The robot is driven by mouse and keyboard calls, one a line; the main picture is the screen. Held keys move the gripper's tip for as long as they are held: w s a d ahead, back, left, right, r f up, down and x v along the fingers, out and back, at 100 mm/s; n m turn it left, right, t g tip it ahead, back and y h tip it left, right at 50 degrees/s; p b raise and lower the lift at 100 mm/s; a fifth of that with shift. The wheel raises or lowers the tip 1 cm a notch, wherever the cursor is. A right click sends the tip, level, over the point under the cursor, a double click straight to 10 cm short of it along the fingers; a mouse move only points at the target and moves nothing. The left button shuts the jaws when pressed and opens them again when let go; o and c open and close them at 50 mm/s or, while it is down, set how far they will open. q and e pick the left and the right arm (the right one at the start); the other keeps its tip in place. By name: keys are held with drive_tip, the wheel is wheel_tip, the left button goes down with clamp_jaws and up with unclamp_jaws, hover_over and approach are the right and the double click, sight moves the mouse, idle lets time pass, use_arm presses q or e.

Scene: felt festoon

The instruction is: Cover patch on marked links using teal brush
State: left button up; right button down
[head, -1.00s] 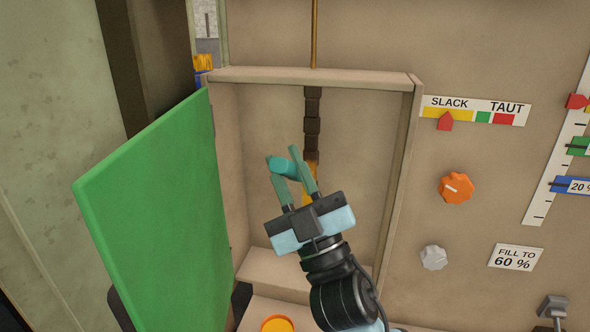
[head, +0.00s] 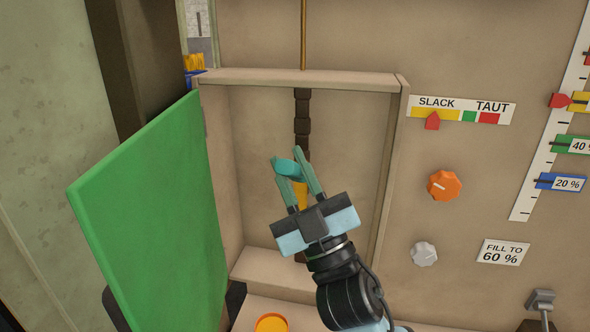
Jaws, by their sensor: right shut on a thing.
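My right gripper (head: 298,176) is inside the open box and is shut on the teal brush (head: 286,167), whose rounded teal part shows between the fingers. The dark brown chain of links (head: 302,118) hangs down the middle of the box from a thin rod. A yellow-orange part (head: 300,194) of the chain shows behind the fingers; the gripper hides some of it. I cannot tell whether the brush touches the links. My left gripper is not in view.
The box frame (head: 300,78) surrounds the chain, and its green door (head: 150,200) stands open at left. On the right are a slack-taut gauge (head: 462,110), an orange knob (head: 444,186), a grey knob (head: 424,254) and a slider scale (head: 545,150). An orange round pot (head: 272,323) sits below.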

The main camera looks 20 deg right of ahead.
drive_tip(key=shift+w+a, duration=0.55)
drive_tip(key=shift+a, duration=0.25)
drive_tip(key=shift+d, duration=0.1)
drive_tip(key=shift+s+d, duration=0.7)
drive_tip(key=shift+d, duration=0.25)
drive_tip(key=shift+w+a, duration=0.1)
drive_tip(key=shift+a, duration=0.1)
drive_tip(key=shift+w+a, duration=0.25)
drive_tip(key=shift+a, duration=0.1)
